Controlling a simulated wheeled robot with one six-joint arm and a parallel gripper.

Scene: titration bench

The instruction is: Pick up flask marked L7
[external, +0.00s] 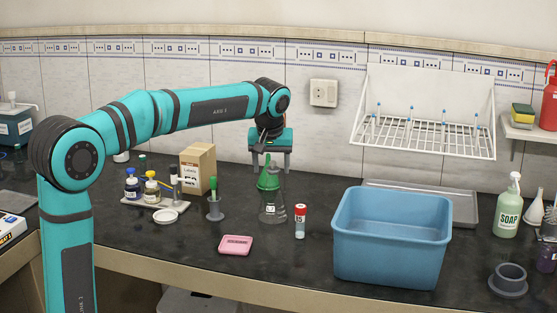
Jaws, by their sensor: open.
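A clear conical flask (272,210) stands upright on the dark bench, near the middle of the external view. No L7 marking can be read on it at this size. A green cone-shaped piece (268,179) shows at its neck; I cannot tell whether it sits in the flask or behind it. My gripper (271,167) points down above the flask, with its jaws open and a finger on each side of the neck area. I cannot tell whether either finger touches anything.
A red-capped vial (300,221) stands close right of the flask, a green-topped grey holder (214,206) to its left, and a pink device (235,245) in front. A blue tub (392,250) fills the right. A cardboard box (198,168) and bottles stand left.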

